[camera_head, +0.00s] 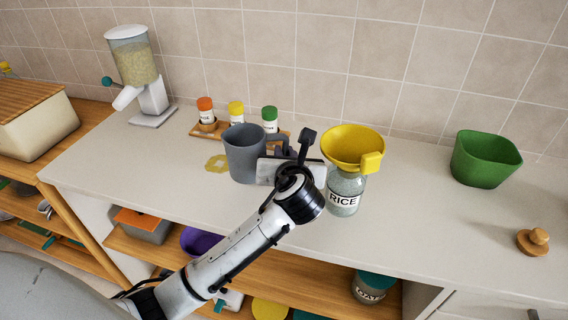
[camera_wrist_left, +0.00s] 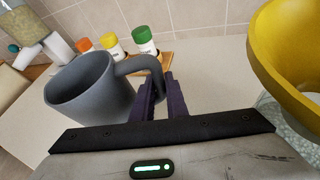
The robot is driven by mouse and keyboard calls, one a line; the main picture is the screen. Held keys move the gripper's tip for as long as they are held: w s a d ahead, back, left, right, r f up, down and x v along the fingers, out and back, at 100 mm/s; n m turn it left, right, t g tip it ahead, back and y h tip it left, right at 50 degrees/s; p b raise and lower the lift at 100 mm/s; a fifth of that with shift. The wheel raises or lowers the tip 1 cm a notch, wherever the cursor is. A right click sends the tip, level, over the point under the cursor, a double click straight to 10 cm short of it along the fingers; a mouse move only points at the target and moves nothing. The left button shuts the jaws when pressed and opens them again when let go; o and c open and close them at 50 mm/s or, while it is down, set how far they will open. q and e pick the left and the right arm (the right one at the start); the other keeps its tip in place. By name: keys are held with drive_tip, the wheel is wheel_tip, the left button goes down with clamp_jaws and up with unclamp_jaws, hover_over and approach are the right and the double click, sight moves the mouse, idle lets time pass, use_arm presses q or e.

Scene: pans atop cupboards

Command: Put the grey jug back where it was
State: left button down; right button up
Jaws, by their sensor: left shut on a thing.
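The grey jug (camera_head: 244,155) is at the middle of the counter in the head view, with its handle to the right. It also fills the left of the left wrist view (camera_wrist_left: 88,90). My left gripper (camera_wrist_left: 162,92) is shut on the jug's handle; in the head view my gripper (camera_head: 284,152) partly hides that handle. I cannot tell whether the jug's base touches the counter. A yellow mark (camera_head: 216,164) lies on the counter just left of the jug. My right gripper is not in view.
A rice jar (camera_head: 343,190) with a yellow funnel (camera_head: 352,147) stands close to the right of my gripper. Spice jars (camera_head: 206,112) stand on a wooden rack behind the jug. A grain dispenser (camera_head: 136,65) is at back left, a green bowl (camera_head: 485,160) at right.

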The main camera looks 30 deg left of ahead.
use_arm(q)
drive_tip(key=shift+w+a+f, duration=0.1)
drive_tip(key=shift+w+f, duration=0.05)
drive_tip(key=shift+f, duration=1.55)
drive_tip(key=c, duration=2.2)
unclamp_jaws()
drive_tip(key=shift+f, duration=0.25)
drive_tip(key=o, duration=0.5)
drive_tip(key=shift+c, duration=0.2)
drive_tip(key=shift+r, duration=0.1)
drive_tip(key=shift+s+d+r, duration=0.2)
drive_tip(key=shift+s, duration=0.05)
drive_tip(key=v, duration=1.1)
drive_tip(key=shift+s+d, duration=0.2)
